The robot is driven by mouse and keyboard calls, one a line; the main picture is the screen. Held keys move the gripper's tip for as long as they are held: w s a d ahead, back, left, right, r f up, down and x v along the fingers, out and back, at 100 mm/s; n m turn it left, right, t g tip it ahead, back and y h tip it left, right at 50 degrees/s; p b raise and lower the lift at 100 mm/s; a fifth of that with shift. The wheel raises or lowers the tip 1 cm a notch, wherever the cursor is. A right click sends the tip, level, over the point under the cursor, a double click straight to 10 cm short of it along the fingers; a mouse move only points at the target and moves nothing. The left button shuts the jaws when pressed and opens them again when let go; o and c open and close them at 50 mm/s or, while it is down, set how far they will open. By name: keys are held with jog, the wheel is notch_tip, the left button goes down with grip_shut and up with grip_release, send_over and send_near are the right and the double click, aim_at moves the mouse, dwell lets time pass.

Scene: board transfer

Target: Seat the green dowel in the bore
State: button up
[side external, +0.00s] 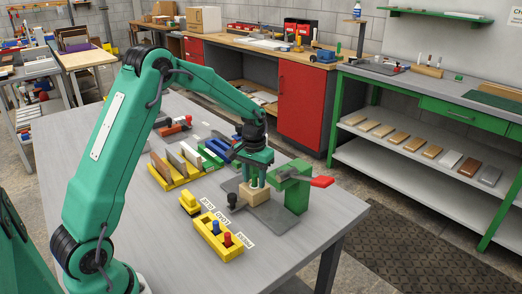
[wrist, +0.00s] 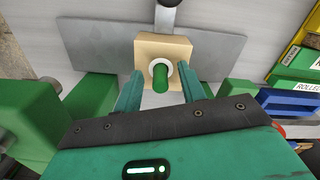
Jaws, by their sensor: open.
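The green dowel (wrist: 160,84) stands in the white-ringed bore (wrist: 153,67) of a light wooden block (wrist: 178,46). How deep it sits cannot be told. The dowel also shows between my fingers in the side view (side external: 254,182), above the block (side external: 253,196). My gripper (wrist: 160,72) is open, with one finger on each side of the dowel and visible gaps to it. The fingertips reach down close to the block. In the side view my gripper (side external: 254,180) points down over the block.
The block sits on a grey plate (side external: 270,217) beside a green clamp (side external: 293,192) with a red handle (side external: 322,182). A yellow holder (side external: 207,235) with a blue and a red peg stands in front. A yellow rack of boards (side external: 172,182) stands to the left.

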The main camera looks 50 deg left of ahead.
aim_at(254, 175)
jog(key=shift+r, duration=3.6)
jog(key=shift+r, duration=0.1)
jog(key=shift+s+d+r, duration=0.15)
jog(key=shift+r, duration=0.05)
jog(key=s+d+r+m+t, duration=0.1)
jog(key=s+d+r+t, duration=0.1)
jog(key=s+d+r, duration=0.5)
jog(key=s+d+r+m+t, duration=0.2)
jog(key=s+r, duration=0.3)
jog(key=s, duration=0.6)
jog(key=s+d+f+t, duration=0.1)
jog(key=s, duration=0.6)
jog(key=shift+d+f+m+t, duration=0.3)
jog(key=shift+f+m, duration=0.1)
